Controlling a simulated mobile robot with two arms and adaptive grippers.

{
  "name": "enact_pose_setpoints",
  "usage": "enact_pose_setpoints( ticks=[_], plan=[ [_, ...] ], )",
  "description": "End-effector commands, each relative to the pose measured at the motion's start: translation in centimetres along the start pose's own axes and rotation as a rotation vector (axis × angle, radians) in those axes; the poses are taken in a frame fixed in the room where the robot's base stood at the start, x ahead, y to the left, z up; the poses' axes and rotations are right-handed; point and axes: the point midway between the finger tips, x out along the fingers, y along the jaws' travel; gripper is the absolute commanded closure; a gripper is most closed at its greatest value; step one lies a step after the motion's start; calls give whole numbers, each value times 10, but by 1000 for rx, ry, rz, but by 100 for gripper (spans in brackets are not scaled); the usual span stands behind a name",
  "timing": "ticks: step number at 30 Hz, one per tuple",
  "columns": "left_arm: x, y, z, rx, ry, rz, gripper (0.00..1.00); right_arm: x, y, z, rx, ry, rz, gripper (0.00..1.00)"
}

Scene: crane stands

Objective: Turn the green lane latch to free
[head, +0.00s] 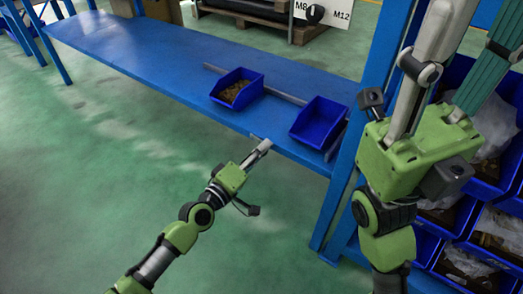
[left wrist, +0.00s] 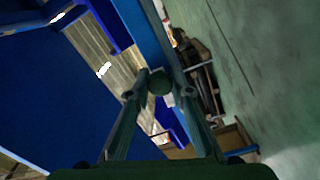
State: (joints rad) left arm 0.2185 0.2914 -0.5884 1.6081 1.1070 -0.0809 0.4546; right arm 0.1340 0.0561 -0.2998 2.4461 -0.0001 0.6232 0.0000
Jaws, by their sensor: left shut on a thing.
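My left gripper (head: 264,146) is at the front edge of the blue shelf, below and between the two blue bins. The left wrist view shows its two fingers (left wrist: 160,92) closed on a dark green round knob (left wrist: 160,82), which looks like the green lane latch. In the head view the gripper hides the knob, and I cannot tell which way the latch is turned. My right gripper (head: 420,145) is raised large at the right, close to the camera. Its fingertips do not show clearly.
A blue bin (head: 223,98) with small brown parts and another blue bin (head: 312,132) that looks empty stand on the blue shelf (head: 130,55). A grey rail (head: 285,97) runs behind them. A blue post (head: 340,190) stands at right. Green floor (head: 70,190) is open at left.

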Motion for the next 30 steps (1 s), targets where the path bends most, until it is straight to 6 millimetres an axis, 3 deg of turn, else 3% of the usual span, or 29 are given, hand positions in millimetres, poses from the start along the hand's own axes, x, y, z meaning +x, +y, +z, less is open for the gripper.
enact_pose_setpoints(
  ticks=[18, 19, 20, 30],
  plan=[
    [0, -1, -1, -39, 3, -1, 100, 1, 1, 0, 1, 2, 8, 60],
    [0, -1, -1, -39, 3, -1, 72, 1, 1, 0, 1, 2, 8, 60],
    [0, -1, -1, -39, 3, -1, 64, 1, 1, 0, 1, 2, 7, 60],
    [-1, 0, 0, -38, 1, 0, 62, 0, 0, 0, -1, 2, -4, 60]
  ],
)
